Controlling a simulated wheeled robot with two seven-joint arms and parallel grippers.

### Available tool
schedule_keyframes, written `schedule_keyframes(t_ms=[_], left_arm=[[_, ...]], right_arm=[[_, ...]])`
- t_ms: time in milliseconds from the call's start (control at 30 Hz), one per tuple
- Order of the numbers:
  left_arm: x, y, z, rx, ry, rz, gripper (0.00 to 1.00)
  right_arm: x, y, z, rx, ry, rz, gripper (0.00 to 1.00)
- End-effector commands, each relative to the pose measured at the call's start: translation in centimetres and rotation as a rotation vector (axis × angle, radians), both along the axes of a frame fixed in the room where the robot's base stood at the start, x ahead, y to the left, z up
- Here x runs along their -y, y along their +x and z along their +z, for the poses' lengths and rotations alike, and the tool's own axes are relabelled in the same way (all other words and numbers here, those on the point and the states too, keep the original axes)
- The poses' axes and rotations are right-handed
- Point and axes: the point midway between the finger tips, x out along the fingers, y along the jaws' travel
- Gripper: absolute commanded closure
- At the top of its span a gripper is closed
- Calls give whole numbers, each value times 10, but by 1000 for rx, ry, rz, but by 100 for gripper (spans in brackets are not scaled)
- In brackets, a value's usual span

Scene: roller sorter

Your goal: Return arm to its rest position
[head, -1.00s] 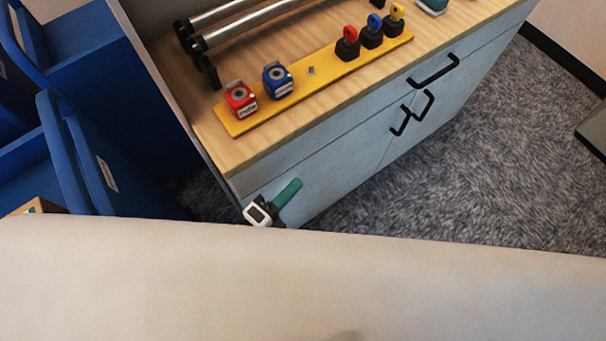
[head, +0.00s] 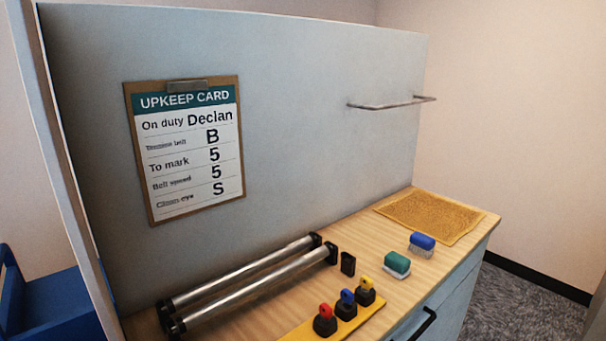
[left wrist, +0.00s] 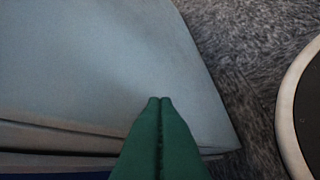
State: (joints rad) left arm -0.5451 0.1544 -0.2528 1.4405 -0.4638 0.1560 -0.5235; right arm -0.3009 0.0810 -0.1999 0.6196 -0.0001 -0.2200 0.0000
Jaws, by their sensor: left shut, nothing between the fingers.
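My left gripper (left wrist: 160,101) shows in the left wrist view as two green fingers pressed together, with nothing between them. It is beside a pale grey-blue panel (left wrist: 80,60) and above grey carpet (left wrist: 235,60). Neither gripper shows in the head view now. My right gripper is in no frame.
The wooden counter (head: 300,291) holds metal rollers (head: 250,288), red, blue and yellow knobbed pieces (head: 346,302) on a yellow strip, a green brush (head: 397,264), a blue brush (head: 422,241) and a tan mat (head: 430,215). An upkeep card (head: 190,150) hangs on the back panel above.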

Motion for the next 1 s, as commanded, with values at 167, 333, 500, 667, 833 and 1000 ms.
schedule_keyframes(t_ms=[167, 333, 500, 667, 833, 1000], left_arm=[[-47, -60, -99, -432, -123, 356, 100], [-76, -133, -155, -752, -196, 699, 100], [-87, -184, -175, -926, -223, 919, 100], [-90, -198, -178, -968, -229, 979, 100], [-90, -198, -178, -968, -229, 979, 100], [-90, -198, -178, -968, -229, 979, 100]], right_arm=[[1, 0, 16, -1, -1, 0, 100], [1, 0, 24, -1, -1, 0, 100], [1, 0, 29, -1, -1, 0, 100], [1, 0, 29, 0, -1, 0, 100], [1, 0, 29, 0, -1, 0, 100], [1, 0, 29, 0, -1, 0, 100]])
